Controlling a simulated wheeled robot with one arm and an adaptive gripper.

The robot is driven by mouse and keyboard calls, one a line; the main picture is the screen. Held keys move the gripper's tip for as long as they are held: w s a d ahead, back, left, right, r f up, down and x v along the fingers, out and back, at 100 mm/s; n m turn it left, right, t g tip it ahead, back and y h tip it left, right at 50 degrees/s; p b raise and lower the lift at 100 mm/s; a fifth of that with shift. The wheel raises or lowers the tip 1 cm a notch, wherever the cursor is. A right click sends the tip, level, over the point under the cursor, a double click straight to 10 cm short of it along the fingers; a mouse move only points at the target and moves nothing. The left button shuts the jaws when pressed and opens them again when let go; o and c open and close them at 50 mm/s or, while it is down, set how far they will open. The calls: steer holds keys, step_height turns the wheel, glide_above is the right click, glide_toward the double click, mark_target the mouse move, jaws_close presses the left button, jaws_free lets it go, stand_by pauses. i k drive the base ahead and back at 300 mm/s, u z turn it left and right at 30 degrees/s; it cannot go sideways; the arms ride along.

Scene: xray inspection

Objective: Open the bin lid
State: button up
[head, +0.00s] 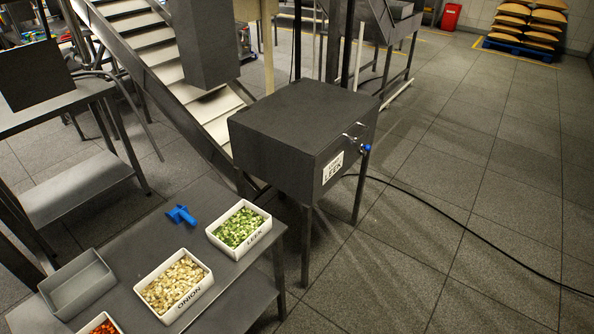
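A dark grey box-shaped bin (285,150) stands on thin legs near the middle of the head view. Its flat top lid (300,112) looks shut, so the inside is hidden. A small metal handle (352,135) sits near the edge of the top on the right side. A white label (333,168) on the front face reads LEEK in its lower line. A blue knob (366,147) sits at the right corner of the bin. My gripper is not in view.
A grey table (132,240) at the lower left holds white trays of leek (262,231) and onion (203,291), an empty grey tray (57,294) and a blue tool (181,214). A black cable (462,235) crosses the open floor on the right. Conveyor stairs (150,50) stand behind.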

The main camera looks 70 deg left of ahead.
mark_target(313, 117)
steer(key=u, duration=0.1)
steer(key=i, duration=1.55)
steer(key=u, duration=2.95)
